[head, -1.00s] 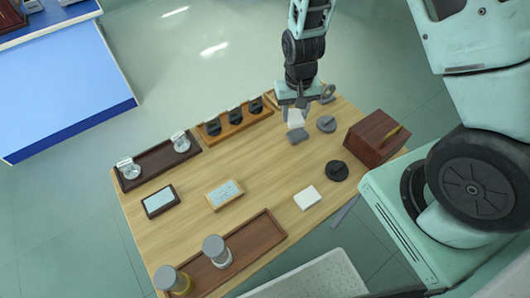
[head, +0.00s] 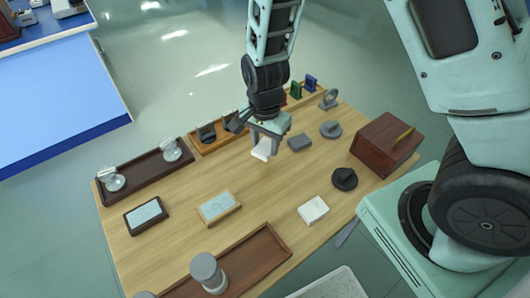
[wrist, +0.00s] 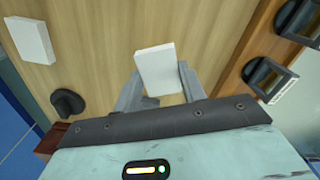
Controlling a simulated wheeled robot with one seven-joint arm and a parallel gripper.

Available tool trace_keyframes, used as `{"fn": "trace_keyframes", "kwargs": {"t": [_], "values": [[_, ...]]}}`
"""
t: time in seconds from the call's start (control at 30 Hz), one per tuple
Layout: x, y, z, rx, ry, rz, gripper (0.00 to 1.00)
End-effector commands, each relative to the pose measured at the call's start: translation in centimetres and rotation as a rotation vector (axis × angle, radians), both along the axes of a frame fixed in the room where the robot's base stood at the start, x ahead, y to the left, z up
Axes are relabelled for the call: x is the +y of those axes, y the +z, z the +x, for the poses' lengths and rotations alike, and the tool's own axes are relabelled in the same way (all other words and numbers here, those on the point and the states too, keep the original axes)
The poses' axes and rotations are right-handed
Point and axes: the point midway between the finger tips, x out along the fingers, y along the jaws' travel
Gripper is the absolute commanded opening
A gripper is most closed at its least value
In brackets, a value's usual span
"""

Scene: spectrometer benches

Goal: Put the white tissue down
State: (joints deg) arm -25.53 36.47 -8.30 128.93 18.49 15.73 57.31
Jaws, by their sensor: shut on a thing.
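My gripper (head: 267,135) is shut on the white tissue (head: 262,151), a small flat white piece that hangs below the fingers over the wooden table (head: 270,188). In the wrist view the tissue (wrist: 157,70) sits between the two fingers of the gripper (wrist: 160,84), its outer part sticking out past them. It looks raised off the wood, but the exact gap is hard to tell. A grey block (head: 300,142) lies just right of the gripper.
A white pad (head: 313,210) and a black round knob piece (head: 344,179) lie to the right, near a brown box (head: 386,145). A wooden rack with black holders (head: 206,133) stands behind left. Two framed plates (head: 146,215) (head: 218,207) lie left. The table's middle is clear.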

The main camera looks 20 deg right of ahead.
Motion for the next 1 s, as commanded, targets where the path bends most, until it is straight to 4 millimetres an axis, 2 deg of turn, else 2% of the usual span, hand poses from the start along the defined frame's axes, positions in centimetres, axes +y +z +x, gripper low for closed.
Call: {"fn": "trace_keyframes", "kwargs": {"t": [0.3,0.67,0.7,0.77,0.8,1.0], "values": [[0.0,-3.7,0.0,0.003,-0.001,0.001,0.23],[0.0,-4.1,0.0,-0.001,0.001,0.001,0.23],[0.0,-4.1,0.0,-0.001,0.001,0.001,0.43],[0.0,-4.1,0.0,-0.001,0.001,0.001,0.6],[0.0,-4.1,0.0,-0.001,0.001,0.001,0.62],[0.0,-4.0,0.0,-0.001,0.001,0.001,0.62]]}}
